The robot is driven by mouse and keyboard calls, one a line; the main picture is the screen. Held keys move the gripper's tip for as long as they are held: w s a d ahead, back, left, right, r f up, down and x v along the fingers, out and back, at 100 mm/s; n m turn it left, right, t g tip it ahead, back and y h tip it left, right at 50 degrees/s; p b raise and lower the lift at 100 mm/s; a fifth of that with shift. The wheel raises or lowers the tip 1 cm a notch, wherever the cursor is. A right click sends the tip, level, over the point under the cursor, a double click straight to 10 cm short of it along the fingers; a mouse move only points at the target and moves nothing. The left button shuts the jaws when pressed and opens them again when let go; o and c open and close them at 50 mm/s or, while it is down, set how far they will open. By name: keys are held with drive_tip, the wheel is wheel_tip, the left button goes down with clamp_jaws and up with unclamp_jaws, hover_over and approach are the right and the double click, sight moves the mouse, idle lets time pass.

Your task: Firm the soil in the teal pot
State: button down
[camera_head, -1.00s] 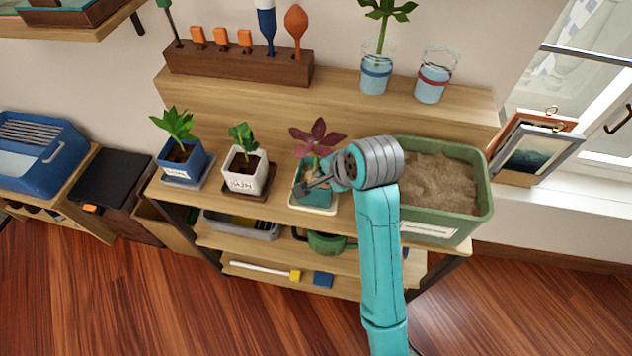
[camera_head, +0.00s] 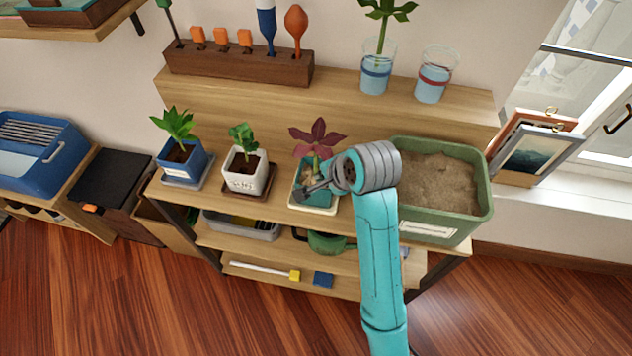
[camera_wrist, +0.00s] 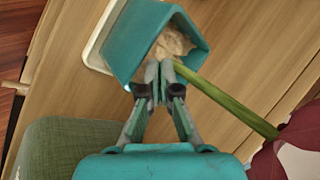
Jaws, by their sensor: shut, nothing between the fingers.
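The teal pot (camera_head: 322,199) stands on a pale saucer on the wooden shelf, left of the green soil bin. It holds a plant with dark red leaves (camera_head: 316,135). In the wrist view the pot (camera_wrist: 135,45) shows light brown soil (camera_wrist: 172,42) inside and a green stem (camera_wrist: 225,98) leaning out. My gripper (camera_head: 301,193) is over the pot in the head view. In the wrist view my gripper (camera_wrist: 160,72) is shut and empty, with its tips at the pot's opening, beside the stem and overlapping the soil's edge. Whether they touch the soil I cannot tell.
The green bin of soil (camera_head: 483,200) stands close to the right of the arm. A white pot (camera_head: 243,182) and a blue pot (camera_head: 182,172) with plants stand to the left. Two glasses and a wooden tool block (camera_head: 235,70) are on the raised shelf behind.

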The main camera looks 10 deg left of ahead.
drive_tip(key=shift+f, duration=0.6)
idle(0.4)
wheel_tip(320, 180, up, 8)
idle(0.9)
idle(0.6)
